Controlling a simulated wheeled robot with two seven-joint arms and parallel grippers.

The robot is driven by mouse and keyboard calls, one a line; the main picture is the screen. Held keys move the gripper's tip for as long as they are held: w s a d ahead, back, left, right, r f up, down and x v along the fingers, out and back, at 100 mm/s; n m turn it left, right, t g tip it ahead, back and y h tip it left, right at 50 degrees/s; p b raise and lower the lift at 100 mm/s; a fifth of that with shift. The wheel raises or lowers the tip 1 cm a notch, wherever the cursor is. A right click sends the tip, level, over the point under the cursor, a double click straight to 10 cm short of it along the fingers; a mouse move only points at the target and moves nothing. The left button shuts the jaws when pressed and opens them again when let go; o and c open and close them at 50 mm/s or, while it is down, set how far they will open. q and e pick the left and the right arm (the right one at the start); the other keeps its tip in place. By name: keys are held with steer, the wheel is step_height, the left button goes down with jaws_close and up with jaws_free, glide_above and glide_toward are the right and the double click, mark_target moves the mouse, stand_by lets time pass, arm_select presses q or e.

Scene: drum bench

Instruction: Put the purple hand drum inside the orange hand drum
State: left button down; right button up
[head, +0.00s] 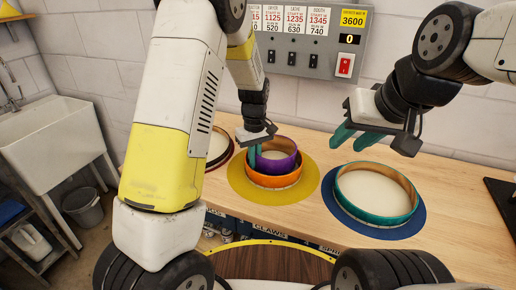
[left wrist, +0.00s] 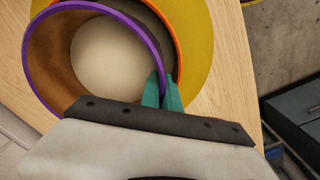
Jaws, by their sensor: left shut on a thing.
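The purple hand drum (head: 279,163) is a ring held at its left rim by my left gripper (head: 254,156), which is shut on it. The orange hand drum (head: 275,181) is a wider ring on a round yellow mat (head: 240,186). In the head view the purple ring overlaps the orange drum's opening. In the left wrist view the purple drum (left wrist: 123,16) sits nearer the camera and offset left of the orange drum (left wrist: 176,42). I cannot tell how far down inside it is. My right gripper (head: 343,138) is open and empty, above the table.
A teal drum (head: 376,217) stands on a blue mat (head: 408,228) to the right. A dark red drum (head: 228,152) is partly hidden behind my left arm. A switch panel (head: 312,62) is on the wall. Bare wooden table (head: 460,215) lies at the right.

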arm_select(q)
steer(key=c, duration=1.9)
jaws_free()
steer(key=shift+f, duration=0.15)
step_height(320, 180, up, 13)
steer(key=shift+f, duration=0.1)
steer(key=s+a+r+m+t+h, duration=0.25)
steer(key=s+a+r, duration=0.35)
steer(key=s+r, duration=0.45)
steer(key=s+m+t, duration=0.1)
steer(key=s, duration=0.3)
steer(key=s+a+m+t, duration=0.1)
steer(key=s, duration=0.3)
steer(key=s+a+r+m+t, duration=0.1)
steer(key=s+m, duration=0.1)
steer(key=s, duration=0.2)
steer(key=shift+s+t, duration=0.25)
steer(key=shift+t, duration=0.1)
